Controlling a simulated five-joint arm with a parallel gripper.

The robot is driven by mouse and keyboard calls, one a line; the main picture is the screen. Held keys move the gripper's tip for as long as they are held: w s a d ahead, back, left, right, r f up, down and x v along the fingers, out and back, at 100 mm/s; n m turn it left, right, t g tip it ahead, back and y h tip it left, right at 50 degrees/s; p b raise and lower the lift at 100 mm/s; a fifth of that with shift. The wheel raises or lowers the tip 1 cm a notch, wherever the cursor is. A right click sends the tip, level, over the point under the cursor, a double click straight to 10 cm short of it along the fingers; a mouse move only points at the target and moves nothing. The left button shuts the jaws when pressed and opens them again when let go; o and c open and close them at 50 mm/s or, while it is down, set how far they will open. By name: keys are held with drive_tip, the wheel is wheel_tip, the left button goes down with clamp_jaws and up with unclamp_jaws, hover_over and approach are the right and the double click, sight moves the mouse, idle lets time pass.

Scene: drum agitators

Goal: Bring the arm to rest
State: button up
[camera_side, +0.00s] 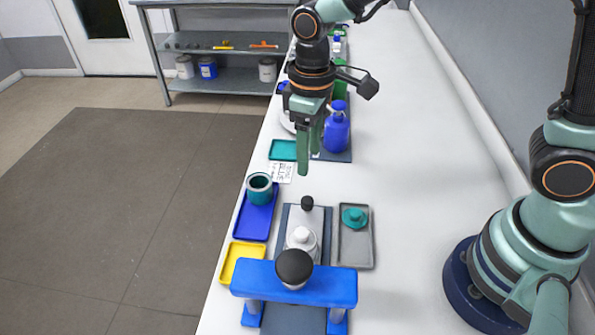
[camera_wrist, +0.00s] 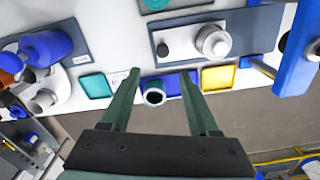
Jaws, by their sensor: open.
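My gripper (camera_side: 309,160) hangs above the white bench with its two green fingers pointing down. In the wrist view my gripper (camera_wrist: 160,74) shows its fingers spread apart with nothing held between them. A teal cup (camera_side: 259,188) stands on a blue tray (camera_side: 255,222), left of and nearer the camera than the fingers. In the wrist view the teal cup (camera_wrist: 154,96) appears between the fingers, but beyond them.
A blue bottle (camera_side: 337,130) stands behind the gripper. Nearer the camera are a silver vessel (camera_side: 302,240), a blue bridge frame (camera_side: 340,285), a yellow tray (camera_side: 229,262) and a grey tray (camera_side: 355,248) with a teal lid (camera_side: 354,216).

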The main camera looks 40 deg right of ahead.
drive_tip(key=shift+r, duration=0.5)
drive_tip(key=shift+d, duration=0.1)
drive_tip(key=s+d+r+m+t, duration=0.2)
drive_tip(key=s+d+r+m, duration=0.1)
drive_tip(key=d+r, duration=0.2)
drive_tip(key=s+d+r+m+t, duration=0.2)
drive_tip(key=d+r+m+t, duration=0.1)
drive_tip(key=d, duration=0.6)
drive_tip(key=shift+s+d+r+t, duration=0.15)
drive_tip(key=shift+s+r+t, duration=0.2)
drive_tip(key=shift+r, duration=0.55)
